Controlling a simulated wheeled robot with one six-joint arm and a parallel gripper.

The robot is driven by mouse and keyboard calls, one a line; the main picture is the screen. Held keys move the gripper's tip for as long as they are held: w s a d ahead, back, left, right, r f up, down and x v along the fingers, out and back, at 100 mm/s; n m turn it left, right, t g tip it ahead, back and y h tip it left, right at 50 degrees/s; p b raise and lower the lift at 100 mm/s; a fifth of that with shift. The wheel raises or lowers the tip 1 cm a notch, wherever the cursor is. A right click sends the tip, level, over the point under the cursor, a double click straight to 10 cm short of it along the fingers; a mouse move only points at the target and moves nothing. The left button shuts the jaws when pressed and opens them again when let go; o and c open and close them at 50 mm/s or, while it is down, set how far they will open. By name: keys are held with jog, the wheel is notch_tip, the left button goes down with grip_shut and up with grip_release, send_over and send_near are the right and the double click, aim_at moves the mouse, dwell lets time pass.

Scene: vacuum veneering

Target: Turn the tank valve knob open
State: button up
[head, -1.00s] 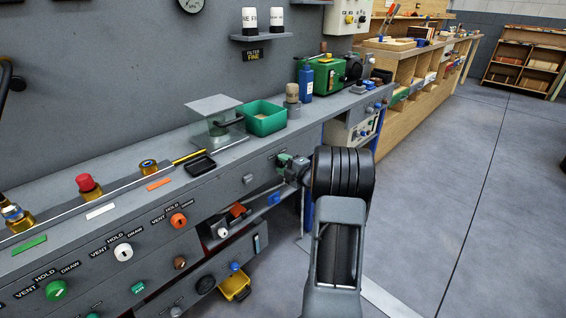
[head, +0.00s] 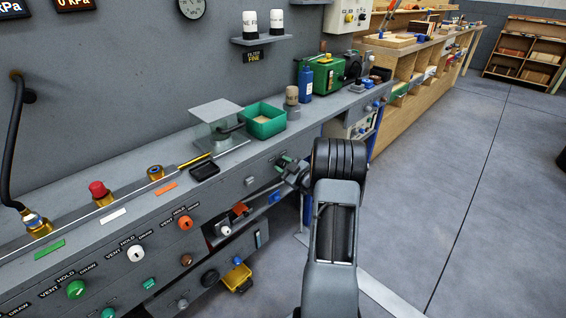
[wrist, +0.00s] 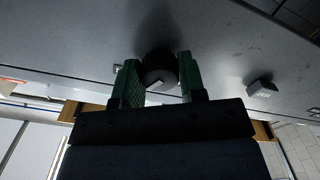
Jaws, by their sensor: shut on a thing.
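A dark round knob (wrist: 158,67) with a pale mark on its face sits between the two green fingers of my gripper (wrist: 157,84) in the wrist view. The fingers press it from both sides. In the head view my gripper (head: 284,163) is at the bench's grey front panel, right of a small grey block. The knob is hidden there behind the fingers and wrist. I cannot read the knob's setting.
The grey bench (head: 225,170) carries a green bin (head: 264,127), a blue bottle (head: 305,80) and a black tray (head: 204,171). Vent/hold/draw knobs line its front at left, including an orange one (head: 186,223). A yellow bin (head: 237,278) is below. Open floor lies at right.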

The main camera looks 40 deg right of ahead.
jog(key=shift+m+p, duration=0.85)
jog(key=shift+m, duration=0.65)
jog(key=o, duration=0.9)
jog(key=s, duration=0.4)
jog(key=s+d+p, duration=0.1)
jog(key=s, duration=0.4)
jog(key=s+d+p, duration=0.1)
jog(key=s, duration=0.3)
jog(key=shift+s+d, duration=0.25)
jog(key=shift+s, duration=0.05)
